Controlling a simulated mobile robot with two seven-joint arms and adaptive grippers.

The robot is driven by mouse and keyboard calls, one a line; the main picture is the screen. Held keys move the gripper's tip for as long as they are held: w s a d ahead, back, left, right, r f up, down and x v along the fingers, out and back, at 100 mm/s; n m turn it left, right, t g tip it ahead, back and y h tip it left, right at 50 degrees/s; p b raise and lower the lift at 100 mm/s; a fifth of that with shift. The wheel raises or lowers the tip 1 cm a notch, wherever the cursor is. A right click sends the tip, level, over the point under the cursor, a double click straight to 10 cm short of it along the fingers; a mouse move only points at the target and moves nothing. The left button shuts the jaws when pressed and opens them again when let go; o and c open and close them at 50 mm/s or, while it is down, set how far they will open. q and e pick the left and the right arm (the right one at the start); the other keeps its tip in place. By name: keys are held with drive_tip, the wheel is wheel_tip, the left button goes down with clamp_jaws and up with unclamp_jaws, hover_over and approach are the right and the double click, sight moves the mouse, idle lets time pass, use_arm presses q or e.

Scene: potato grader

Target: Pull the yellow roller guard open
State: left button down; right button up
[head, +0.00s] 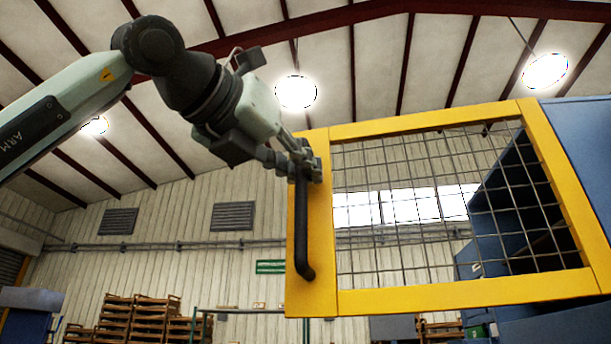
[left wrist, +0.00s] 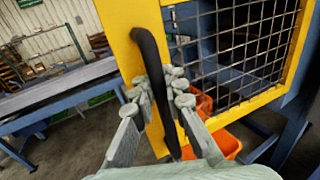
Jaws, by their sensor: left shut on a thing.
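The yellow roller guard (head: 312,295) is a yellow frame with wire mesh, at the right of the head view. A black bar handle (head: 303,230) runs upright on its left side. My left gripper (head: 308,166) comes in from the upper left and is shut on the upper part of the handle. In the left wrist view the fingers (left wrist: 157,92) close around the black handle (left wrist: 148,55), in front of the yellow frame (left wrist: 117,18). The fingers hide a part of the handle. I cannot tell how far the guard stands open. My right gripper is not in view.
Blue machine panels (head: 580,150) stand at the guard's right and behind its mesh. Orange crates (left wrist: 226,143) sit low behind the guard in the left wrist view. A long blue-framed bench or conveyor (left wrist: 60,92) is at left. Wooden pallets (head: 150,318) stand far back.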

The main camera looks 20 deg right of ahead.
use_arm(q)
drive_tip(key=shift+w+a+r, duration=0.1)
drive_tip(key=shift+a+r, duration=0.1)
drive_tip(key=c, duration=1.7)
unclamp_jaws()
drive_tip(key=shift+a, duration=0.1)
drive_tip(key=shift+o, duration=0.8)
drive_tip(key=shift+f, duration=0.1)
drive_tip(key=v, duration=1.2)
